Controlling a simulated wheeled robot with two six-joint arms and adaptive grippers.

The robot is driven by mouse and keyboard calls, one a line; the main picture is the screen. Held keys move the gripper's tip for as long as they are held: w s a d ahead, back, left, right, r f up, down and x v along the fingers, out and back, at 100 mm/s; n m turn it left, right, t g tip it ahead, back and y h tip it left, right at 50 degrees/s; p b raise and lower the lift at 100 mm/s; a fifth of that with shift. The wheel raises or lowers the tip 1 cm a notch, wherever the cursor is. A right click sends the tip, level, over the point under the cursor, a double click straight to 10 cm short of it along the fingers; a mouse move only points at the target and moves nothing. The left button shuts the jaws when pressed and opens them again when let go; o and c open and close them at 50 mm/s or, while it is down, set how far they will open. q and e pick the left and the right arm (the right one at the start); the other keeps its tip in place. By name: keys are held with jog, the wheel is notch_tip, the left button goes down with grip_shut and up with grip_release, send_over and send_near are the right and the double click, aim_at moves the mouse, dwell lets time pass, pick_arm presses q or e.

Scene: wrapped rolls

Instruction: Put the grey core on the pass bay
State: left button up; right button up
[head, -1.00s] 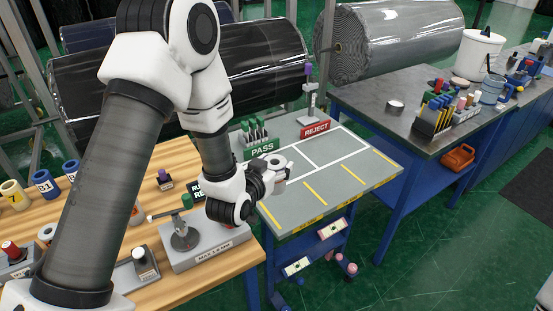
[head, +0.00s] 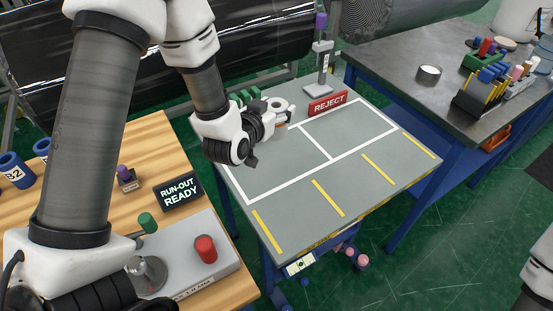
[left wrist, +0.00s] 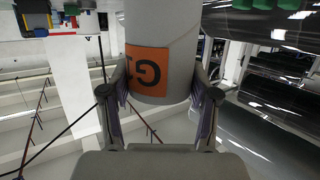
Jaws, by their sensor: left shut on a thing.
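The grey core (left wrist: 162,28) is a light grey cylinder with an orange label that reads as an upside-down G and a partly hidden mark. My left gripper (left wrist: 160,92) is shut on it, with one finger on each side. In the head view the left gripper (head: 279,118) holds the core (head: 276,103) above the far left part of the grey table. The pass bay (head: 262,172) is the white-outlined left area of that table, and its bare surface shows. The gripper hides the PASS sign. My right gripper is not in view.
The red REJECT sign (head: 327,103) stands behind the right bay (head: 350,130), near a stand with a purple top (head: 320,60). Yellow stripes mark the table's front. A wooden bench (head: 160,150) with a RUN-OUT READY sign (head: 179,192) is at left.

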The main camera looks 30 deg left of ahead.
pick_arm(q)
jog(key=shift+s+f, duration=0.15)
jog(key=shift+f, duration=0.5)
jog(key=f, duration=0.4)
jog(key=f+p, duration=0.1)
jog(key=f, duration=0.3)
jog(key=shift+w, duration=0.2)
jog(key=shift+s+f, duration=0.1)
jog(key=shift+f, duration=0.35)
jog(key=shift+a, duration=0.1)
jog(key=o, duration=1.3)
